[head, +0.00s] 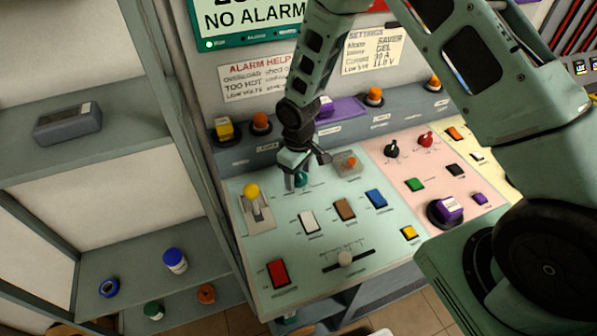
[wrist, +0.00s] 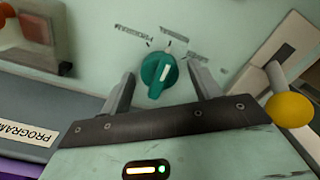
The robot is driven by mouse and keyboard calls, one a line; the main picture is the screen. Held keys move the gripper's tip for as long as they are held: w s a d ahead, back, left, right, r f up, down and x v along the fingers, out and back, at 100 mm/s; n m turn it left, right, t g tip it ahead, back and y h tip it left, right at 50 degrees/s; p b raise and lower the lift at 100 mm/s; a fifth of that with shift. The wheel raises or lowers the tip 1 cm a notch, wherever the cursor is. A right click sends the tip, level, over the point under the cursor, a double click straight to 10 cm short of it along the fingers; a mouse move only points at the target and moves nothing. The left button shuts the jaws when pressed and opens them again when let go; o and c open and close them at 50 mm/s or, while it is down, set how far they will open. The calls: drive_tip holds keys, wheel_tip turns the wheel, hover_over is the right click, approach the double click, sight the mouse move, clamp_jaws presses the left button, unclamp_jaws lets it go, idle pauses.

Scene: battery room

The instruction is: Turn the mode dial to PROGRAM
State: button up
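A teal dial (wrist: 159,76) with a white pointer mark sits on the pale green panel. In the wrist view its pointer points up and slightly right, toward small printed labels too blurred to read surely. My gripper (wrist: 162,72) is open, with one finger on each side of the dial and a visible gap on both sides. In the head view my gripper (head: 305,172) is over the same dial (head: 302,180), which it partly hides. A label reading PROGRAM (wrist: 27,133) shows on the grey ledge at the left of the wrist view.
A yellow-knobbed lever (head: 251,192) stands left of the dial and a guarded orange control (head: 348,163) right of it. A purple dial (head: 449,207) sits on the pink section.

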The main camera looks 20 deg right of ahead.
drive_tip(key=c, duration=0.9)
drive_tip(key=shift+o, duration=0.2)
drive_tip(key=shift+n, duration=0.4)
drive_tip(key=n+b, duration=0.1)
drive_tip(key=n, duration=0.2)
drive_tip(key=shift+n, duration=2.5)
drive_tip(key=o, duration=1)
